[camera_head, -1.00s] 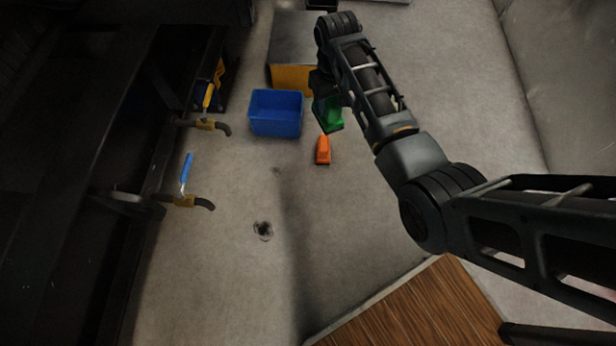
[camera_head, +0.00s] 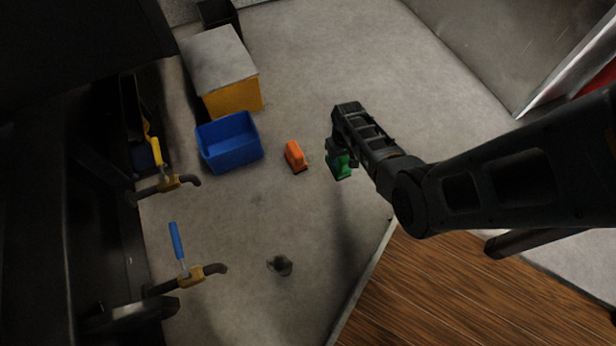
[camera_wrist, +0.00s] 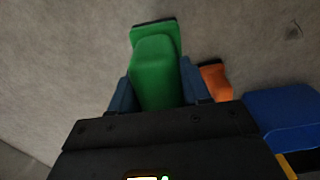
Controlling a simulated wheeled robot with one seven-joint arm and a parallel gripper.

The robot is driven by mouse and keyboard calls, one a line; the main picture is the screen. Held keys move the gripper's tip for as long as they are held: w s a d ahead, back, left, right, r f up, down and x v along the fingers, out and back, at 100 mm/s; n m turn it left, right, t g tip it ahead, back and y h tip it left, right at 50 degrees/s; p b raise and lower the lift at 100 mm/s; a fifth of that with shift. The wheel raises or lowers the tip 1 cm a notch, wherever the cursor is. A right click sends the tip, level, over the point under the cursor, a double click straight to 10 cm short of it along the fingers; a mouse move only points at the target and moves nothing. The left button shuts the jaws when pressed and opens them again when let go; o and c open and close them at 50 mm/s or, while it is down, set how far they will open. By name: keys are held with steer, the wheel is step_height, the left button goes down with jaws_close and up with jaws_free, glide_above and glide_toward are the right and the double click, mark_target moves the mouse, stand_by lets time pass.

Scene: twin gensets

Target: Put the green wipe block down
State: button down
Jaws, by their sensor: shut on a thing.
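The green wipe block (camera_head: 341,164) is in my gripper (camera_head: 337,150), at the end of my arm right of the picture's middle in the head view. In the wrist view the green block (camera_wrist: 157,75) sits between the two blue-grey fingers of my gripper (camera_wrist: 156,88), which are shut on its sides. Its dark-edged wide end points away from the gripper. Bare floor shows beyond it. I cannot tell how high above the floor it is.
An orange block (camera_head: 296,157) stands on the floor left of my gripper. A blue bin (camera_head: 230,142) and a yellow box with a grey top (camera_head: 232,92) stand further left. Valves with a blue handle (camera_head: 177,241) and a yellow handle (camera_head: 156,151) line the left. Clear floor lies around the drain (camera_head: 279,265).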

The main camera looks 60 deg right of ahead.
steer(key=w+a+f+b, duration=0.1)
steer(key=a+f+b, duration=0.1)
steer(key=f, duration=0.1)
steer(key=w+a+f+b, duration=0.2)
steer(key=a+f, duration=0.1)
steer(key=w+a+f+b, duration=0.2)
steer(key=a+f, duration=0.1)
steer(key=shift+f+b, duration=0.4)
steer(key=shift+r, duration=0.1)
steer(key=c, duration=0.5)
jaws_free()
step_height(320, 180, up, 12)
steer(key=p, duration=0.7)
steer(key=shift+p, duration=0.35)
